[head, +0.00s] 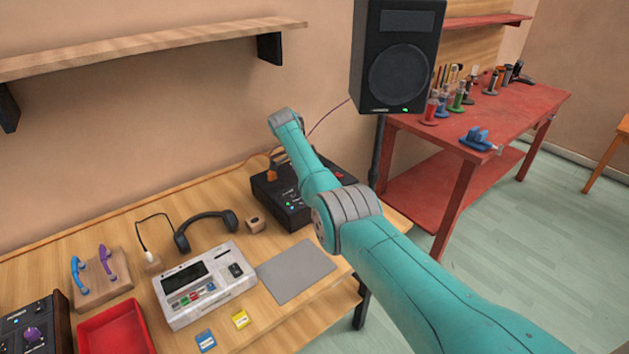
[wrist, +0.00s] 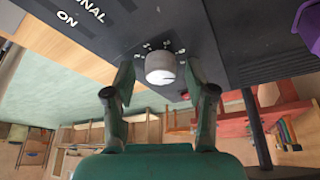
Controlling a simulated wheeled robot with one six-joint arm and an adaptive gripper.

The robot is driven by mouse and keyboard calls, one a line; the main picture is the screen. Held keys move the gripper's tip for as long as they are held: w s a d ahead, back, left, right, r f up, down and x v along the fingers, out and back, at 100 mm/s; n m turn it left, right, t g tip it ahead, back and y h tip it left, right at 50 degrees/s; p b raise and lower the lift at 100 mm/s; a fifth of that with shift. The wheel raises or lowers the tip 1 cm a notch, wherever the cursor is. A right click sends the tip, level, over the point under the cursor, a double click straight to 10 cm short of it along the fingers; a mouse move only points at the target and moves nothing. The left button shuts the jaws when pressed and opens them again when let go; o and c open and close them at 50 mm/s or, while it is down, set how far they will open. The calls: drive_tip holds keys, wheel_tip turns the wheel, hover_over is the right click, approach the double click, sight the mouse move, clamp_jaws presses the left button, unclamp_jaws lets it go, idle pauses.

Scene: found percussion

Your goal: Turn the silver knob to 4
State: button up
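The silver knob (wrist: 160,67) is on the dark face of a black box (wrist: 190,30), with small white marks around it. The marks are too small to read, so the setting cannot be told. My gripper (wrist: 160,76) has one finger on each side of the knob. Its fingers stand apart with a visible gap to the knob on both sides, and it looks open and empty. In the head view a black box with small lights (head: 284,205) stands at the table's back right, partly behind my arm. The knob and gripper fingers are not clearly visible there.
A grey mat (head: 297,271), a white device with coloured buttons (head: 205,283), headphones (head: 206,231) and a red tray (head: 115,328) are on the wooden table. A black speaker (head: 398,55) stands right of my arm. White lettering (wrist: 75,18) and a purple part (wrist: 309,25) flank the knob.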

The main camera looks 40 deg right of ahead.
drive_tip(key=shift+r, duration=0.15)
drive_tip(key=v, duration=1.1)
drive_tip(key=shift+w+a+r, duration=0.15)
drive_tip(key=shift+a+r, duration=0.05)
drive_tip(key=shift+r, duration=0.15)
